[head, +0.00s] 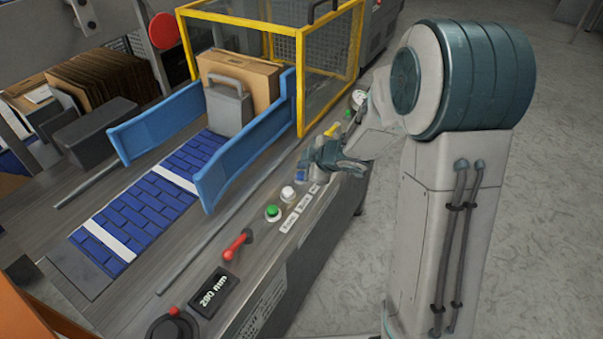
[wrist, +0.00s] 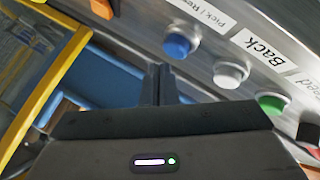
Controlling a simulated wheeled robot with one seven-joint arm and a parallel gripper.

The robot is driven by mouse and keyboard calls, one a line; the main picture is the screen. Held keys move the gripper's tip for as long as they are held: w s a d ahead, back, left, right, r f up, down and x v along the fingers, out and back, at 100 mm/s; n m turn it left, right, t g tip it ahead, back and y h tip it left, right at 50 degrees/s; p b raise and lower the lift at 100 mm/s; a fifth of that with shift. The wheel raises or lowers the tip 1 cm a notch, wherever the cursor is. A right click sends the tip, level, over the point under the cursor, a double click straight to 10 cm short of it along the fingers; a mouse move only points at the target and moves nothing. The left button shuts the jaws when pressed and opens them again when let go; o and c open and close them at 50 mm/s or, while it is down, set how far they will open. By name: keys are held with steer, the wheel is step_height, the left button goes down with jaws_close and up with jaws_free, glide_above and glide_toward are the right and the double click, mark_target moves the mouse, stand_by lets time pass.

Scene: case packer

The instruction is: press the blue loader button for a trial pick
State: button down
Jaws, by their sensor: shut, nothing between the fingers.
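The blue button (wrist: 180,46) sits on the grey panel in the wrist view, beside a label reading "Pick / Res..." that is partly cut off. In the head view a small patch of the blue button (head: 302,174) shows beside my gripper (head: 313,163), which covers part of it. My gripper is shut and empty. In the wrist view its fingertips (wrist: 161,72) appear just below and left of the blue button. I cannot tell whether they touch it.
A white button (wrist: 228,73) labelled "Back" and a green button (wrist: 270,103) continue the row. A red lever (head: 237,245) and a display (head: 213,292) lie further along the panel. Blue guide rails (head: 240,150) and a yellow-framed guard (head: 298,70) stand behind.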

steer(key=shift+f, duration=0.4)
steer(key=shift+f+b, duration=0.5)
steer(key=shift+b, duration=0.15)
stand_by(0.5)
stand_by(0.4)
steer(key=shift+r+p, duration=0.9)
steer(key=shift+p, duration=0.15)
step_height(320, 180, up, 5)
steer(key=p, duration=0.5)
steer(key=shift+r, duration=0.1)
